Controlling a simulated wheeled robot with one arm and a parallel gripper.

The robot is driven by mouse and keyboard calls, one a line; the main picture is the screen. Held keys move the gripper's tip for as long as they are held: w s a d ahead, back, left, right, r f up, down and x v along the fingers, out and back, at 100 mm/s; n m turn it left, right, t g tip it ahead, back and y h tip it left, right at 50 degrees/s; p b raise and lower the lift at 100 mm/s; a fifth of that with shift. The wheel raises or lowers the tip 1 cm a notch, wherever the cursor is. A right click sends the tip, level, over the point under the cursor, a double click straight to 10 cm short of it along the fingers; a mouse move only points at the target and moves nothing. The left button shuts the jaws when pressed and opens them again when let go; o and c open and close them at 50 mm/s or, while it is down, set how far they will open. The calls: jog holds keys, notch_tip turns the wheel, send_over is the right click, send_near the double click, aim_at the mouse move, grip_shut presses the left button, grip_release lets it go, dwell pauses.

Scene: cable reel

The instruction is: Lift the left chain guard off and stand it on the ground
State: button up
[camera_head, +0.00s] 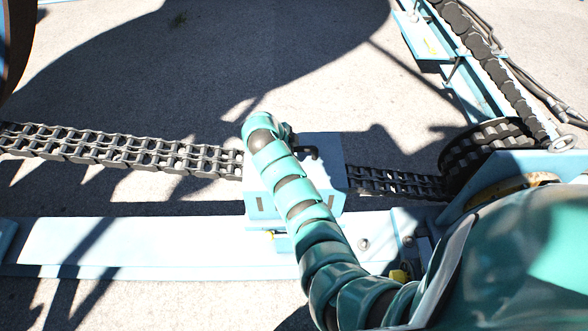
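A pale blue box-shaped cover (325,165), which looks like the chain guard, sits over the chain near the middle of the head view. The chain runs into it from the left and out of it on the right. A small dark handle-like part shows at its top. My teal segmented arm reaches up from the lower right and crosses in front of the cover. My gripper is at the far end of the arm, by the cover's upper left. Its fingers cannot be made out, so contact with the cover is unclear.
The roller chain (120,150) stretches to the left edge. A long pale blue beam (150,240) lies in front of it. A dark sprocket (485,150) stands at the right. Another chain (490,60) and frame run at the upper right. Bare, partly shadowed ground (130,70) lies behind the chain.

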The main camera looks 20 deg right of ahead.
grip_shut()
dwell(1.2)
